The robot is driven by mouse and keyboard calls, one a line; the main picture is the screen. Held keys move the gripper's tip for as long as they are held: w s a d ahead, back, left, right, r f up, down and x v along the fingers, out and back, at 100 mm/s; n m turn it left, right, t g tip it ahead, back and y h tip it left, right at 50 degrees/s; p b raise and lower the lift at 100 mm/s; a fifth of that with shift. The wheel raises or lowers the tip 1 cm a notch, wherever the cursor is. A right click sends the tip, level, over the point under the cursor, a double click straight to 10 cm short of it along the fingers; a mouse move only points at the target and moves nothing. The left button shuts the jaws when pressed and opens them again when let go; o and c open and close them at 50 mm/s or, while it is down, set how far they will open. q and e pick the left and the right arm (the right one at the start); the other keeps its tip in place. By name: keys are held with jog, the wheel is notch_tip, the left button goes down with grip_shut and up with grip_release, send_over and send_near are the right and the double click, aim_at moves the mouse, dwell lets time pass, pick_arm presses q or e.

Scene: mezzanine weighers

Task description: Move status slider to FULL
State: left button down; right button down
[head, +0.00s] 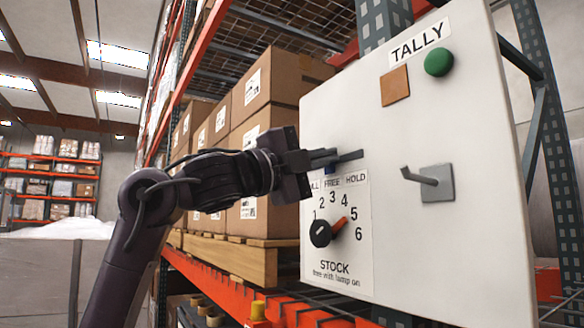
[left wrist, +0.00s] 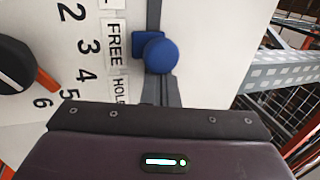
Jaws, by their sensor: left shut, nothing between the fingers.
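The status slider's round blue knob (left wrist: 161,56) stands beside the FREE label (left wrist: 115,44) on its dark track (left wrist: 154,14). The label strip (head: 349,178) reads FREE and HOLD, with the FULL label partly hidden behind my gripper. My left gripper (head: 334,155) is shut and empty at the slider. In the left wrist view its fingers (left wrist: 161,91) are on the HOLD side of the knob, very close to it; contact cannot be told.
The white panel (head: 440,240) also carries a black dial with an orange pointer (head: 322,233), a grey hook (head: 430,180), an orange square (head: 395,86) and a green button (head: 439,61) under TALLY. Cartons (head: 252,92) on a pallet rack stand behind my left arm.

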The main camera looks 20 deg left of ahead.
pick_arm(q)
jog(key=shift+w+a, duration=0.2)
jog(key=shift+a, duration=0.05)
jog(key=w+a, duration=0.2)
jog(key=a, duration=0.1)
jog(key=shift+w+a, duration=0.25)
jog(key=shift+w, duration=0.1)
dwell(0.9)
jog(key=shift+s+d, duration=0.5)
jog(key=shift+d, duration=0.1)
jog(key=s+a+b, duration=0.2)
jog(key=s+a, duration=0.4)
jog(key=s, duration=0.2)
jog(key=shift+a, duration=0.15)
dwell(0.5)
jog(key=shift+w, duration=0.1)
dwell(0.4)
